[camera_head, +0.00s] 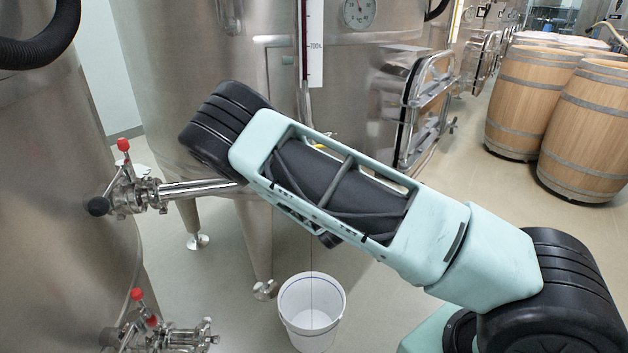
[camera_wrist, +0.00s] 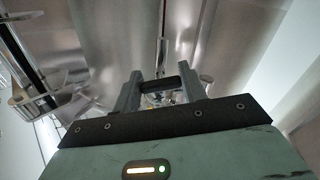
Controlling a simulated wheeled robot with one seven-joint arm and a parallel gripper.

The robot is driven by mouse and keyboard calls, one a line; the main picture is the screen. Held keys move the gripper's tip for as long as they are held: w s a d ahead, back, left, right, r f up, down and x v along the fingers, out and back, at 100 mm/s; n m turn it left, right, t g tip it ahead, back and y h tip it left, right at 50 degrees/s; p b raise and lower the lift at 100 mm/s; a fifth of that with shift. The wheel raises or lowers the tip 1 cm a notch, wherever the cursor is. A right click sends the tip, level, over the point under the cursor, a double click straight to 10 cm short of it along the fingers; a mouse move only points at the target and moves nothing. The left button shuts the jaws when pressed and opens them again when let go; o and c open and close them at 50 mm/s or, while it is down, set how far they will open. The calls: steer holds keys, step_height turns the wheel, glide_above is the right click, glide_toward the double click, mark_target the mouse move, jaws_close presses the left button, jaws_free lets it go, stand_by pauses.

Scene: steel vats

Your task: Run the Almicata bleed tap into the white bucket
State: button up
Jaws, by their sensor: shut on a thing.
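The white bucket (camera_head: 311,338) stands upright on the floor below my arm, with a ring line inside its rim. A thin dark vertical line, which looks like a stream, runs from under my arm down into the bucket. The bleed tap on the vat (camera_head: 340,120) behind is hidden by my arm in the head view. In the wrist view my gripper (camera_wrist: 162,84) is shut on a short black handle (camera_wrist: 174,82) between its two fingers. Shiny fittings (camera_wrist: 160,98) show just behind the handle. My gripper is hidden in the head view.
A nearer vat (camera_head: 60,180) at the left has red-topped valves (camera_head: 124,190) and a steel pipe stub (camera_head: 195,188) reaching toward my arm. A hinged vat door (camera_head: 425,110) stands right of centre. Wooden barrels (camera_head: 590,125) stand at right. Floor between is clear.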

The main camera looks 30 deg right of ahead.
steer(key=o, duration=1)
steer(key=p+v, duration=0.3)
steer(key=v, duration=1.4)
steer(key=shift+s+a, duration=0.1)
steer(key=shift+s, duration=0.1)
